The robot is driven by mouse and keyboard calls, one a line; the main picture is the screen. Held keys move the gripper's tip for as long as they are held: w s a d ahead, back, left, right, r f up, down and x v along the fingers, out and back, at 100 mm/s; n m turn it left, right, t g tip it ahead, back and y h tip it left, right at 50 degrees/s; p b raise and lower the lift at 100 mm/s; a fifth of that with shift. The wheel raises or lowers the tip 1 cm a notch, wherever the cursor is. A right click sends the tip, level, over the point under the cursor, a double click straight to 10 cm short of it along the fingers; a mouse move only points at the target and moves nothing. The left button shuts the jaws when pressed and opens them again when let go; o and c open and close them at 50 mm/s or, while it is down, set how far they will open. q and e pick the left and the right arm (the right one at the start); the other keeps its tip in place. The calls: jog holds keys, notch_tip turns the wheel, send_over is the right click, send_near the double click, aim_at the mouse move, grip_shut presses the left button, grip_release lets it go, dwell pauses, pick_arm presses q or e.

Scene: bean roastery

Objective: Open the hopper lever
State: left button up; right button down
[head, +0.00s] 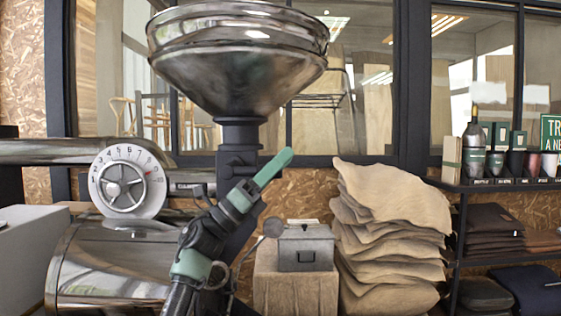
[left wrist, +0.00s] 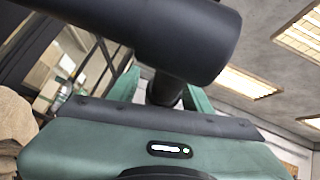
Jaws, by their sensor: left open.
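The metal hopper (head: 237,65) is a wide polished funnel on a dark neck (head: 239,133) in the head view. My left gripper (head: 281,162) is in front of the dark column just below the neck, its green fingers tilted up to the right. In the left wrist view my left gripper (left wrist: 162,88) is open, with green fingers on both sides of a dark upright rod. A thick dark cylinder (left wrist: 180,35) crosses close above the gripper. I cannot tell which dark part is the lever, or whether the fingers touch it. My right gripper is not in view.
A roaster drum (head: 110,265) with a round numbered dial (head: 127,181) stands at left. A grey box (head: 305,248) on a wooden block and stacked sacks (head: 390,240) stand behind. A shelf (head: 480,185) is at right.

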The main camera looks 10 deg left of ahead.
pick_arm(q)
grip_shut()
dwell(1.3)
